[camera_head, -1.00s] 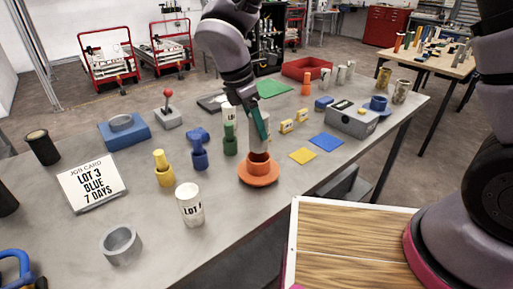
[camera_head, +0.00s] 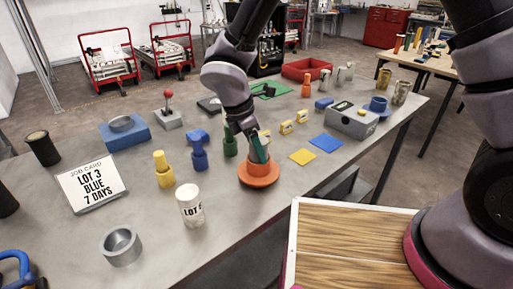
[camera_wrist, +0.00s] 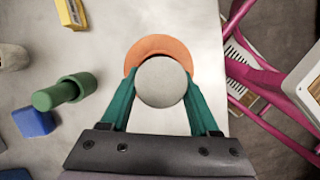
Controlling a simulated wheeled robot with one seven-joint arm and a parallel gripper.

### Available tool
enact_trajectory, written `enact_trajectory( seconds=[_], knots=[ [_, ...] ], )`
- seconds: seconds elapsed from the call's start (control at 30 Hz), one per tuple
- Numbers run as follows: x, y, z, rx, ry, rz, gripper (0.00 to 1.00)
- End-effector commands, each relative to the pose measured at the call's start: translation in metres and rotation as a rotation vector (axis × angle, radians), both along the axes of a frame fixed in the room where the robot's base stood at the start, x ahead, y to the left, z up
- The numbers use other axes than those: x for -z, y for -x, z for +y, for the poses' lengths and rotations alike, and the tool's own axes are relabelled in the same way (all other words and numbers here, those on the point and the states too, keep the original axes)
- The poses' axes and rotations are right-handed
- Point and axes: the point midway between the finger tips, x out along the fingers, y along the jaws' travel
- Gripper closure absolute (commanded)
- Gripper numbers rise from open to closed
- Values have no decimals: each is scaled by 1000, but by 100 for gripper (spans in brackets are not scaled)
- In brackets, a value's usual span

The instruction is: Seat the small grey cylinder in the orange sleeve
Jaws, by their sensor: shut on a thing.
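The small grey cylinder (camera_wrist: 160,82) is between the teal fingers of my gripper (camera_wrist: 160,100); the wrist view shows its round top end-on. The orange sleeve (camera_head: 258,178), with its wide round base, stands on the grey bench. My gripper (camera_head: 258,150) is shut on the cylinder, with its fingertips down at the sleeve's mouth in the head view. In the wrist view the sleeve's orange rim (camera_wrist: 158,46) shows beyond the cylinder, mostly on its upper side. The cylinder's lower end is hidden, so I cannot tell how deep it sits.
A green peg (camera_head: 230,142), a blue peg (camera_head: 200,156) and a yellow peg (camera_head: 164,170) stand to the left. A white lot cup (camera_head: 190,208) and a grey ring (camera_head: 121,246) are nearer. Blue and yellow pads (camera_head: 303,156) lie to the right.

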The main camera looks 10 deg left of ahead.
Motion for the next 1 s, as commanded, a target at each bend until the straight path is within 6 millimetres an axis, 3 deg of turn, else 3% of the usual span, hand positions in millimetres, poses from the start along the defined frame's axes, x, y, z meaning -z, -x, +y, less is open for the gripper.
enact_trajectory(
  seconds=[0.1,0.13,0.2,0.57,0.67,1.0],
  knots=[
    [6,1,0,0,0,2,100],
    [6,1,0,-1,1,3,30],
    [6,1,-1,-1,2,4,8],
    [4,2,-2,-3,4,7,8],
    [-8,3,1,-2,2,6,8],
    [-80,13,21,0,-3,1,8]
  ],
)
